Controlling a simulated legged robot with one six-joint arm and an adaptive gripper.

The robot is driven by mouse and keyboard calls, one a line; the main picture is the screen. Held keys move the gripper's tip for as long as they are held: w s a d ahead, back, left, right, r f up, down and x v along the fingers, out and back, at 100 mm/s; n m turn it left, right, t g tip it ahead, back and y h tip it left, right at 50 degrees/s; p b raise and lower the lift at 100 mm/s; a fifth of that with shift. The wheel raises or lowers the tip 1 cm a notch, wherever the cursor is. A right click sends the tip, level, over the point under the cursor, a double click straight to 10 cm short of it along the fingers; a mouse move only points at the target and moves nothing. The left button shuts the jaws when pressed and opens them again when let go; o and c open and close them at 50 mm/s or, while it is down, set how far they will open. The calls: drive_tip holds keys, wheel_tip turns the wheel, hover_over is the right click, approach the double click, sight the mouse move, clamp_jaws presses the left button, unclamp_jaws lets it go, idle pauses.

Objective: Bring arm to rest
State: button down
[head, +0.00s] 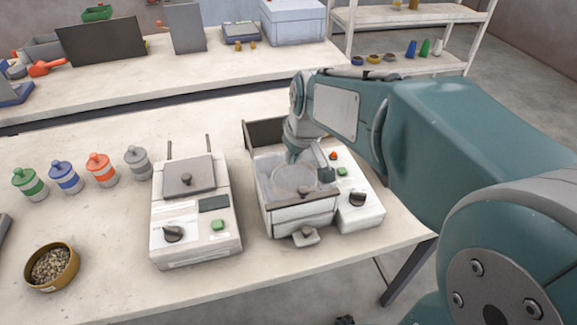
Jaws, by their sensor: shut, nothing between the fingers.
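My teal arm (430,120) reaches in from the right and bends down at the wrist over the right-hand bench machine. My gripper (296,154) points down at the back of that machine's clear-walled chamber (300,215). It is shut and empty. Its fingertips are small and partly hidden, so I cannot tell whether they touch the machine. The right-hand machine has a red button, a green button and a dark knob (357,198) on its right side. A dark panel (265,132) stands behind it.
A second machine (195,250) with a grey lid stands to the left. Several colour-banded jars (65,176) and a bowl of pellets (52,267) are further left. A back bench (200,72) holds panels and a blue-lidded box (292,22). The front bench between bowl and machine is clear.

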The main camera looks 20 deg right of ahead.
drive_tip(key=s+r+m+t+h, duration=0.1)
drive_tip(key=s+r+m+t, duration=0.1)
drive_tip(key=s, duration=1.5)
drive_tip(key=shift+s+d+r+m, duration=0.15)
drive_tip(key=shift+d+r+m, duration=0.25)
drive_tip(key=shift+r+m, duration=0.1)
drive_tip(key=shift+d, duration=0.1)
